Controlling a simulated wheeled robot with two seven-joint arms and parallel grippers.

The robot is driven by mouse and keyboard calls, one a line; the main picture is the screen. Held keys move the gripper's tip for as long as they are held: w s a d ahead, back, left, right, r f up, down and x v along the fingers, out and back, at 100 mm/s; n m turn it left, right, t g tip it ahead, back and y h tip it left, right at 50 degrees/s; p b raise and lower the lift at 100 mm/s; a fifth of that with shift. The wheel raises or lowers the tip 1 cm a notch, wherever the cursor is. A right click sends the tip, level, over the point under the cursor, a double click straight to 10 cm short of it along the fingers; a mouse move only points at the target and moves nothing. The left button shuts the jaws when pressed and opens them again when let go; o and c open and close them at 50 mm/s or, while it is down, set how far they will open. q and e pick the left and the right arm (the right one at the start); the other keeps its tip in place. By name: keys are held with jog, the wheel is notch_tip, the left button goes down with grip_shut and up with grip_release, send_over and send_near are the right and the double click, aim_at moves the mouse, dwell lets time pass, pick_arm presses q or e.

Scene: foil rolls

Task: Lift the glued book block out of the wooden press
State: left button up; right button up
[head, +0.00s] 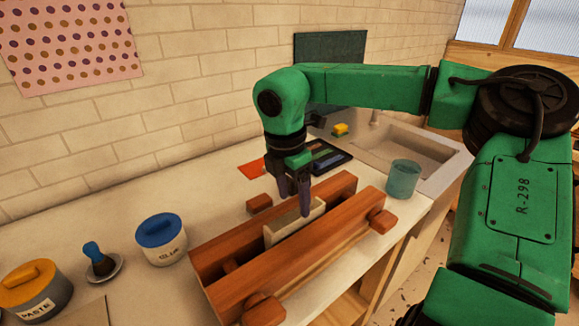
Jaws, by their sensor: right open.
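The wooden press (222,258) lies on the counter, two long reddish-brown beams with wooden knobs on its front side. The pale book block (285,228) stands between the beams, its upper part showing above them and its lower part hidden by the front beam. My right gripper (294,208) points down from the green arm, its dark fingers just above or at the book block's top edge. It is open. I cannot tell whether the fingers touch or straddle the block. My left gripper is not in view.
A glue pot (161,240), a brush on a small dish (97,263) and a paste pot (32,291) stand left of the press. A glass (403,179) stands to the right, near the sink (440,160). A dark tray (328,157) lies behind my gripper.

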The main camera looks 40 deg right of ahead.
aim_at(297, 214)
notch_tip(297, 214, down, 3)
jog(key=shift+d+f, duration=0.1)
jog(key=shift+d, duration=0.05)
jog(key=shift+s+f, duration=0.2)
jog(key=shift+f, duration=0.2)
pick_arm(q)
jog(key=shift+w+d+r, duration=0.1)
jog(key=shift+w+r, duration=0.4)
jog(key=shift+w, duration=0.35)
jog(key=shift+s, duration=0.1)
pick_arm(e)
jog(key=shift+w, duration=0.1)
grip_shut()
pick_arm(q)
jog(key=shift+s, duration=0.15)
pick_arm(e)
jog(key=shift+d, duration=0.1)
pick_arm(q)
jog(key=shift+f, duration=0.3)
pick_arm(e)
jog(key=shift+r, duration=0.2)
